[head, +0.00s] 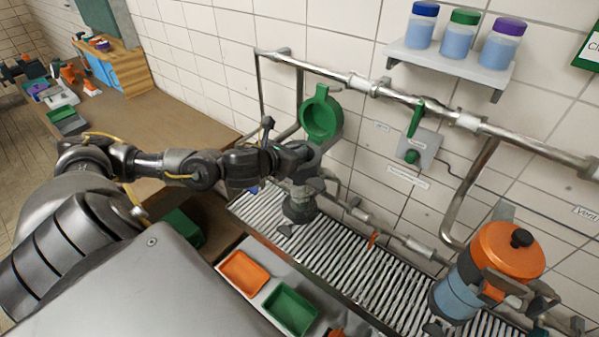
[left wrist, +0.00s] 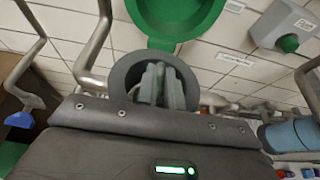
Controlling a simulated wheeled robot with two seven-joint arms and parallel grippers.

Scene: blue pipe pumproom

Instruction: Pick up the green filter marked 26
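No label 26 is readable, and no green filter is clearly visible. A green round lid-like part (head: 321,117) stands raised and open against the wall above a dark cylindrical housing (head: 299,207). In the left wrist view the green part (left wrist: 176,22) is at the top, with the housing's round dark rim (left wrist: 121,76) below it. My left gripper (head: 312,180) is at the top of the housing.
An orange-lidded housing (head: 508,250) stands at the right on the slatted rack (head: 370,278). Orange (head: 243,272) and green (head: 290,308) trays lie in front. Metal pipes run along the wall; a shelf (head: 451,62) holds three jars. A green-handled valve (head: 416,121) is right of the lid-like part.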

